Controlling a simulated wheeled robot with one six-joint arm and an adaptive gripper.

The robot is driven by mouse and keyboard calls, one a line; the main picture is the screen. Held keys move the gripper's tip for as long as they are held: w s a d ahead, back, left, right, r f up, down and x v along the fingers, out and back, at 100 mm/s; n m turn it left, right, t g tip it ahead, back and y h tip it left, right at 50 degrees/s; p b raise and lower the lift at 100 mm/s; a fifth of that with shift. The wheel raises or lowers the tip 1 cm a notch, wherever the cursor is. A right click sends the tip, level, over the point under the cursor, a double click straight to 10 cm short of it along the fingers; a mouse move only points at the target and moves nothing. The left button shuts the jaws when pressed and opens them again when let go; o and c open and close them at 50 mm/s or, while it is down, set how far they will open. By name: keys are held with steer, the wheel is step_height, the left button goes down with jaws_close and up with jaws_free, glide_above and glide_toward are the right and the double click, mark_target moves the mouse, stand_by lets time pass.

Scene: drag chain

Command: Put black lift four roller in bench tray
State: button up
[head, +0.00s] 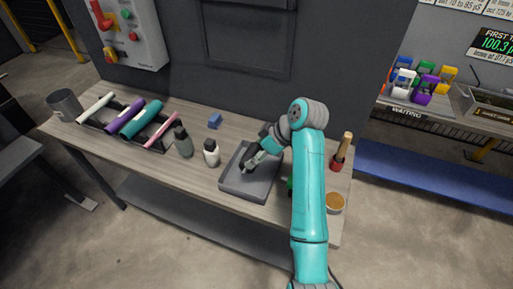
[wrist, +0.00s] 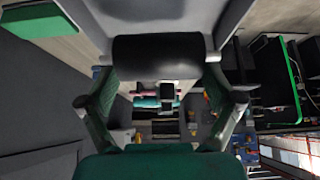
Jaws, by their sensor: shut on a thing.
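The bench tray (head: 230,187) is a shallow dark grey tray on the wooden bench, left of my arm in the head view. My gripper (head: 248,165) is low over the tray. In the wrist view my gripper (wrist: 158,70) is shut on the black roller (wrist: 158,50), a short dark cylinder lying across between the two fingers. Pale grey tray surfaces (wrist: 232,18) show close around the roller there. I cannot tell whether the roller touches the tray floor. In the head view the roller is mostly hidden by my gripper.
A rack left on the bench holds white, purple, teal (head: 141,120) and pink rollers. A dark bottle (head: 184,144), a white bottle (head: 211,154) and a blue block (head: 215,121) stand left of the tray. A red cup (head: 337,163) and orange-topped jar (head: 335,203) are at right.

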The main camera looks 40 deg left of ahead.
steer(key=shift+f, duration=1.3)
steer(key=o, duration=1.1)
steer(key=shift+c, duration=0.2)
steer(key=v, duration=0.7)
steer(key=shift+d, duration=0.2)
steer(key=shift+r, duration=0.15)
